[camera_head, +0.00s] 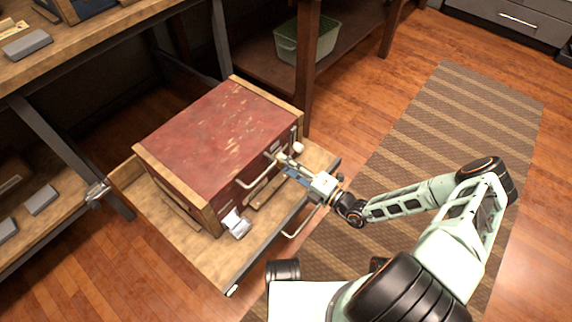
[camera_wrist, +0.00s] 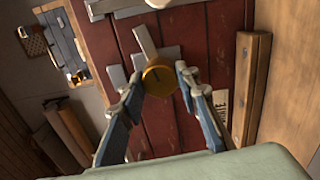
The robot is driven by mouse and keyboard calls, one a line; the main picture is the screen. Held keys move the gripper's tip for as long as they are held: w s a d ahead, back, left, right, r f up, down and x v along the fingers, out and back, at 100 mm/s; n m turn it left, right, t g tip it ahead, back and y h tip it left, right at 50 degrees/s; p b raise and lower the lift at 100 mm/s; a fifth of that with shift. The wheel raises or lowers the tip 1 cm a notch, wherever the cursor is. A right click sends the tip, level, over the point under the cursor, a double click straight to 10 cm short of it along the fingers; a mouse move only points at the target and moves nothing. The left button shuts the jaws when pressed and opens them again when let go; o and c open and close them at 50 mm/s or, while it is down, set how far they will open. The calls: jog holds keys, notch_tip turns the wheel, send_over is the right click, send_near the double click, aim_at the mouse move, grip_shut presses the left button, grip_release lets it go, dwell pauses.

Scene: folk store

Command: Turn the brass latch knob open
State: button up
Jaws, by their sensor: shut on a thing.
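The round brass latch knob (camera_wrist: 159,79) shows in the middle of the wrist view, on the red planked front of a chest. A grey metal strip (camera_wrist: 145,42) lies by it. My gripper (camera_wrist: 160,74) has one fingertip on each side of the knob and is shut on it. In the head view the red-topped wooden chest (camera_head: 215,135) sits on a pulled-out wooden board, and my gripper (camera_head: 287,166) reaches its front near the right end. The knob is hidden there behind my gripper.
A pale bar handle (camera_head: 258,178) stands out from the chest front. A metal latch piece (camera_head: 236,223) is at the front's lower end. The wooden board (camera_head: 225,268) has its own bar handle (camera_head: 303,222). A green bin (camera_head: 306,40) stands behind. A striped rug (camera_head: 440,130) lies clear at right.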

jog(key=shift+m, duration=1.2)
jog(key=o, duration=1.2)
jog(key=shift+c, duration=0.2)
jog(key=v, duration=0.7)
jog(key=shift+s+d, duration=0.2)
